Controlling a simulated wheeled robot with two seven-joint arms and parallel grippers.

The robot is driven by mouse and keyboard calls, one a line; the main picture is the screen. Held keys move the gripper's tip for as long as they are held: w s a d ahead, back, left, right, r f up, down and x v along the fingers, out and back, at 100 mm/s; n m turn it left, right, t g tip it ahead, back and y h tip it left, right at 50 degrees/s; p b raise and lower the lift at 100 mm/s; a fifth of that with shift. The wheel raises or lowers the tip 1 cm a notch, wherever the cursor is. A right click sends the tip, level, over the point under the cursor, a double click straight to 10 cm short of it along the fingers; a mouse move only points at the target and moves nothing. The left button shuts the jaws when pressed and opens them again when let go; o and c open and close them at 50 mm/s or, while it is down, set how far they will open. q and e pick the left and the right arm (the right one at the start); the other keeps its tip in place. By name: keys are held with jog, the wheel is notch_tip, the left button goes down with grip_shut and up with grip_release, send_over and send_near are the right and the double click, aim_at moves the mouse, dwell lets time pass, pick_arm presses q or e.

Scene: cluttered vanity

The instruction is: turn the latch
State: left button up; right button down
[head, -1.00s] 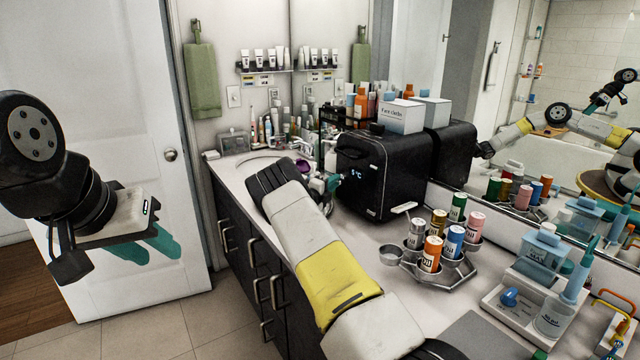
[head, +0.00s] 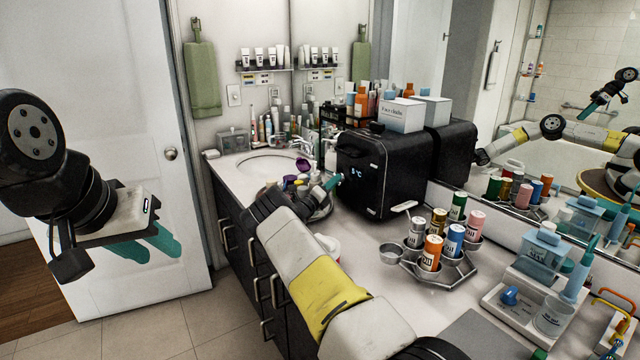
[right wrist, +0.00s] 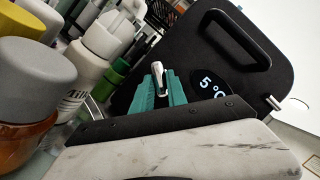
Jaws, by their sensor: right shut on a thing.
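The black box-shaped appliance (head: 385,172) with a lit "5 °C" display stands on the counter. A small pale metal latch (right wrist: 157,72) shows at its front in the right wrist view. My right gripper (head: 332,183) is at the left side of the appliance's front. Its teal fingers (right wrist: 158,92) are shut on the latch, one on each side of it. In the head view the latch is too small and covered to make out. My left gripper (head: 158,252) hangs in front of the white door, with its teal fingers apart and empty.
Bottles and a purple item (head: 303,165) stand close around my right wrist by the sink (head: 262,163). A can rack (head: 455,272) and a white tray (head: 510,312) sit nearer on the counter. A face cloths box (head: 401,116) rests on the appliance.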

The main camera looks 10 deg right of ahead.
jog(key=shift+f, duration=0.1)
jog(key=c, duration=1.3)
grip_release()
jog(key=v, duration=0.7)
jog(key=shift+s+a, duration=0.25)
jog(key=shift+a, duration=0.05)
